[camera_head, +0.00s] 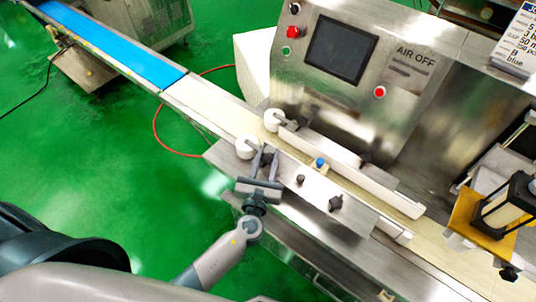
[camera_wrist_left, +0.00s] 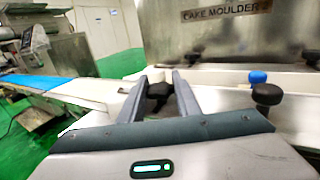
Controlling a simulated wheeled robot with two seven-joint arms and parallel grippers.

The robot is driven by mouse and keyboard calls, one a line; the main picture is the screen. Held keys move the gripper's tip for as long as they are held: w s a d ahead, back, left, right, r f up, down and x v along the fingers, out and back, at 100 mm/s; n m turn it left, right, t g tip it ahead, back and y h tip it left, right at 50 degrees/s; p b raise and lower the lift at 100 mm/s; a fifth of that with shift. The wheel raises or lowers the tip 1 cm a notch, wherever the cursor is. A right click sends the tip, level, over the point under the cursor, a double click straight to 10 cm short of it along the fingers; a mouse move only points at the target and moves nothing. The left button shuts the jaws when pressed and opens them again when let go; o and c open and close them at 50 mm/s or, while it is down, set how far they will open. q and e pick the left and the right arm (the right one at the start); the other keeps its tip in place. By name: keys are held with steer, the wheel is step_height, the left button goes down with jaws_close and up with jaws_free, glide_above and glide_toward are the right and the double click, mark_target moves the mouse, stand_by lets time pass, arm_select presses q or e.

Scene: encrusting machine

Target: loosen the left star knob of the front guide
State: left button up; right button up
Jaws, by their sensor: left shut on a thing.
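The front guide (camera_head: 318,198) is a flat metal plate with a white rail along the near side of the conveyor. Its left star knob (camera_wrist_left: 158,91) is dark and sits between the fingers of my left gripper (camera_wrist_left: 158,86) in the left wrist view. My left gripper (camera_head: 265,157) reaches the guide's left end in the head view and is shut on that knob, which the fingers partly hide. The right star knob (camera_head: 335,203) is dark and stands free near the plate's other end. My right gripper is in neither view.
A small dark knob (camera_head: 300,179) and a blue knob (camera_head: 320,162) stand right of my gripper. The machine's control panel (camera_head: 341,48) rises behind the conveyor. Green floor lies open at left.

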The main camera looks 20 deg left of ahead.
arm_select(q)
steer(key=shift+a+r+n+y, duration=0.1)
steer(key=shift+r+n+y, duration=0.15)
steer(key=shift+y, duration=0.25)
steer(key=o, duration=1)
steer(key=shift+f, duration=0.1)
steer(key=shift+o, duration=0.2)
steer(key=shift+f, duration=0.1)
steer(key=shift+s+f, duration=0.1)
steer(key=shift+s, duration=0.35)
steer(key=s+d+b, duration=0.2)
steer(key=s+b, duration=0.4)
steer(key=s, duration=1)
steer(key=shift+s+d, duration=0.15)
steer(key=shift+d, duration=0.2)
